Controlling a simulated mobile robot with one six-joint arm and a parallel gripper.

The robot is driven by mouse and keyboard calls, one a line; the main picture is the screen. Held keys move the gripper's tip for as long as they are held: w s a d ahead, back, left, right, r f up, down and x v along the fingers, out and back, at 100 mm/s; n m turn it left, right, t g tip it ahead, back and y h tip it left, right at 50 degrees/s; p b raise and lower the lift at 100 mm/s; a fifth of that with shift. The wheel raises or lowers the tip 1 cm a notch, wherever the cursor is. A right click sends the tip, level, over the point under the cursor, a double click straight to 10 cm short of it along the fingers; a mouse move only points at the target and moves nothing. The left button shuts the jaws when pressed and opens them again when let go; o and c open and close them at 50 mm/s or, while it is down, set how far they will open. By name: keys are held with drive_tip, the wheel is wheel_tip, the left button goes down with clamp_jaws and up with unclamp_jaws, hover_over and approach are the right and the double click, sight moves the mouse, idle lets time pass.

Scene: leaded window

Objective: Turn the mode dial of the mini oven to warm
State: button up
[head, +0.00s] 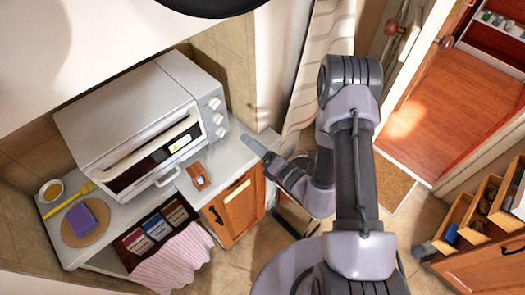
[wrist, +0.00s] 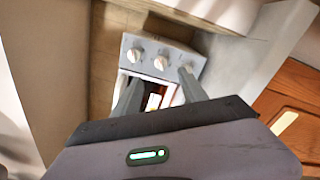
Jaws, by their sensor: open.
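The mini oven (head: 140,110) is a white box on the counter at the left of the head view. Three round white dials sit on its control panel: one (head: 214,103), a middle one (head: 218,118) and one (head: 221,132) nearest the front. The wrist view shows the left dial (wrist: 134,55), middle dial (wrist: 160,63) and right dial (wrist: 186,70). Labels are too small to read, so I cannot tell which is the mode dial. My gripper (wrist: 160,76) is open and empty, and its right fingertip overlaps the right dial in view. In the head view my gripper (head: 256,147) is right of the oven, apart from it.
A brown item (head: 198,175) lies on the counter before the oven. A purple sponge (head: 82,220) rests on a round board at left. A pink striped cloth (head: 172,262) hangs over an open drawer. A wooden cabinet door (head: 235,210) is below the counter. An open drawer unit (head: 480,225) stands at right.

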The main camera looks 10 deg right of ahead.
drive_tip(key=v, duration=0.4)
drive_tip(key=shift+s+d, duration=0.15)
drive_tip(key=shift+s, duration=0.1)
